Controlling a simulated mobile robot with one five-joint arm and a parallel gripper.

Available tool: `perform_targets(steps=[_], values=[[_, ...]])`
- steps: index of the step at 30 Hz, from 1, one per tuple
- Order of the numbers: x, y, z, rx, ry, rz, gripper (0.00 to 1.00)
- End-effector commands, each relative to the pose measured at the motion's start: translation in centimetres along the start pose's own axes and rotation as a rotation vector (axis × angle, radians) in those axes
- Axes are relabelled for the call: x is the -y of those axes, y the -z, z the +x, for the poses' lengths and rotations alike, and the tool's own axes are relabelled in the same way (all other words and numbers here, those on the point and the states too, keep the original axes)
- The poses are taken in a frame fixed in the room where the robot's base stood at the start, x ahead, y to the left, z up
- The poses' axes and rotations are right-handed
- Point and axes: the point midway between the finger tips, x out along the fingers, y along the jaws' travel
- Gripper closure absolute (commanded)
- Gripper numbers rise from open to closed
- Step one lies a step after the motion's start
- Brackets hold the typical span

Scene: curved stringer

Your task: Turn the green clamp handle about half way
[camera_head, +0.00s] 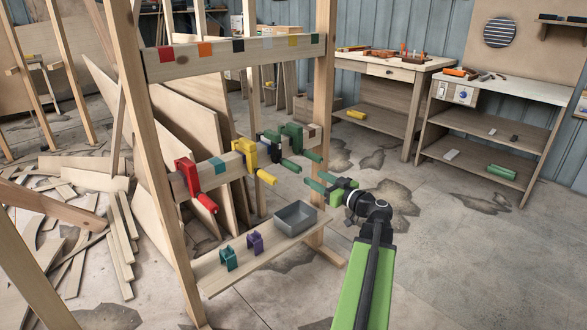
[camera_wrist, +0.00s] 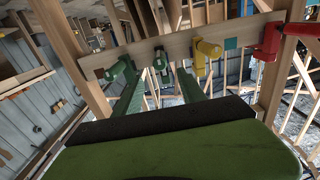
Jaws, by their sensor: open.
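A green clamp (camera_head: 291,133) sits at the far right end of the lower rail, its green cylindrical handle (camera_head: 312,156) sticking out toward the front right. It also appears at the left of the wrist view (camera_wrist: 116,70).
A yellow clamp (camera_head: 246,151) and a red clamp (camera_head: 188,178) share the rail (camera_head: 218,167). Below, a shelf (camera_head: 212,273) holds a grey bin (camera_head: 294,218), a teal clip (camera_head: 228,258) and a purple clip (camera_head: 255,242). Wooden posts frame the rail. The floor at right is clear.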

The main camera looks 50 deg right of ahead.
Motion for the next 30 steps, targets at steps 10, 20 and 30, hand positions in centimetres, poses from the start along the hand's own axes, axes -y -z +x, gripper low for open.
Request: perform_targets(steps=[10,20,30], values=[[-0.1,0.0,8.9,0.001,0.002,0.000,0.52],[0.0,-0.1,12.2,0.001,0.001,0.000,0.52],[0.0,-0.1,12.1,0.001,0.000,0.000,0.67]])
